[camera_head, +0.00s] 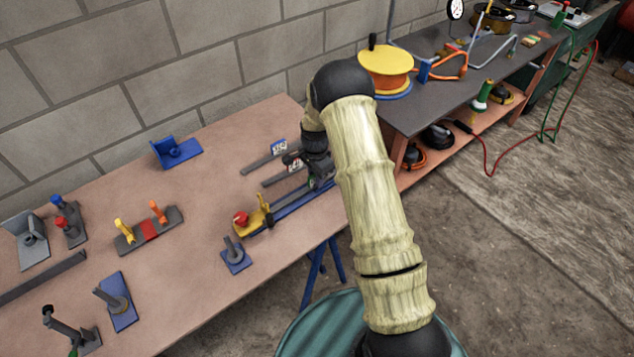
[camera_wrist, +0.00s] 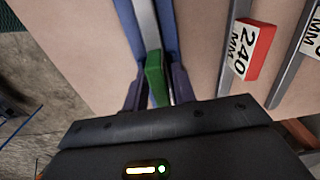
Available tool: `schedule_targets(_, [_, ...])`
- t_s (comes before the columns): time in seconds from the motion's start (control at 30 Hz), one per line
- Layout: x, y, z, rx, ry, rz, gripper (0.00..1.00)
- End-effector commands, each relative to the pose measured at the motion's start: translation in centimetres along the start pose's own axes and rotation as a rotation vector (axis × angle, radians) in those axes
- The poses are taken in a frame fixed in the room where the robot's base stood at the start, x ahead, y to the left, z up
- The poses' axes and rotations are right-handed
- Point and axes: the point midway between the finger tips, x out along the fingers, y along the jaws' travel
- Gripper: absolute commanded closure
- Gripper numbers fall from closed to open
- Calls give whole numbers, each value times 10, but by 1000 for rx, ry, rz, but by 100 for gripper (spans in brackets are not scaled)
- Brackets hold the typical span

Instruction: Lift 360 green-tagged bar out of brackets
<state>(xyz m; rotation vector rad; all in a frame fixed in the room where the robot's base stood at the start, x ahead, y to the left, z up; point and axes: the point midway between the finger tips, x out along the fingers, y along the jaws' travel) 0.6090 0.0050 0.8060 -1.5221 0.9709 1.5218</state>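In the wrist view, the grey bar (camera_wrist: 144,22) runs up from its green tag (camera_wrist: 154,76) along a blue rail (camera_wrist: 169,32). My gripper (camera_wrist: 156,88) has its two fingers on either side of the green tag, with narrow gaps visible, so it looks open around it. In the head view, my gripper is low over the right end of the blue rail (camera_head: 296,206), mostly hidden by my arm. A yellow bracket with a red knob (camera_head: 242,217) stands at the rail's left end.
A red-tagged 240 MM bar (camera_wrist: 250,48) lies to the right in the wrist view, with another tagged bar (camera_wrist: 312,38) beyond. Blue and red stands and clamps occupy the table's left side (camera_head: 148,232). A dark bench with an orange reel (camera_head: 386,62) adjoins at the right.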

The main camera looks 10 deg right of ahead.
Motion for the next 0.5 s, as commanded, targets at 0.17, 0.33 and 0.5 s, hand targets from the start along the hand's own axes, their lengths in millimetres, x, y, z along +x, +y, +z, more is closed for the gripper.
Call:
schedule_targets(0.17, [0,0,0,0,0,0,100])
schedule_targets(0.33, [-2,0,0,0,0,-1,100])
schedule_targets(0.5, [-6,0,0,0,1,-1,100])
